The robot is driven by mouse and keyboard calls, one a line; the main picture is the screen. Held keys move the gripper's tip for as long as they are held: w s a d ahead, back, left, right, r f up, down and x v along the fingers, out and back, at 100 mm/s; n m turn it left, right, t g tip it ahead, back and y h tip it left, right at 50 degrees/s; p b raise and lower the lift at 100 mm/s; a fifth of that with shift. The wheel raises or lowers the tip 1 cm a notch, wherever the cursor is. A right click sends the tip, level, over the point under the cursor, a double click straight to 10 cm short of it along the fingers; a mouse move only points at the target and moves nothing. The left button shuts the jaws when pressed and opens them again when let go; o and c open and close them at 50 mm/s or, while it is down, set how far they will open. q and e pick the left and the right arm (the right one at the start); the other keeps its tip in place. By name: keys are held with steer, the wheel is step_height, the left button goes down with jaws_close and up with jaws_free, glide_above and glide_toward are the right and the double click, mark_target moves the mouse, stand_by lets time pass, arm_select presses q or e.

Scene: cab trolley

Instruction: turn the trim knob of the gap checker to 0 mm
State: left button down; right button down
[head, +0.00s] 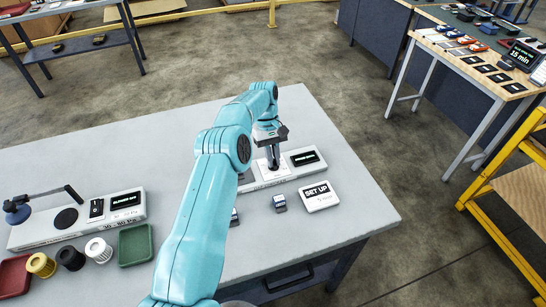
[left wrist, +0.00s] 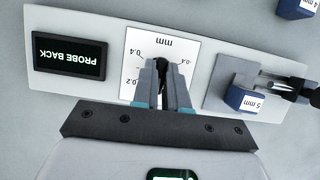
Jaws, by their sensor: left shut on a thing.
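The gap checker is a pale panel (left wrist: 205,50) with a lit display reading PROBE BACK (left wrist: 69,55) and a white mm scale card (left wrist: 136,45). Its black trim knob (left wrist: 162,65) stands on the card, between the fingers of my left gripper (left wrist: 163,80), which is shut on it. Figures 0.4, 0.2 and -0.4 show around the knob; the fingers hide the rest, and I cannot read the setting. A blue block marked 5 mm (left wrist: 245,102) sits at the checker's probe (left wrist: 285,82). In the head view, my left gripper (head: 272,163) reaches down onto the checker (head: 280,178). My right gripper is out of view.
A SET UP sign (head: 319,196) and a small block (head: 279,203) stand in front of the checker. The table's back left is clear.

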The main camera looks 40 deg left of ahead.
arm_select(q)
steer(key=shift+w+a+r, duration=0.1)
steer(key=shift+a+r, duration=0.05)
steer(key=shift+r, duration=0.05)
stand_by(0.3)
steer(key=c, duration=1.2)
jaws_free()
steer(key=shift+o, duration=0.2)
steer(key=shift+f, duration=0.1)
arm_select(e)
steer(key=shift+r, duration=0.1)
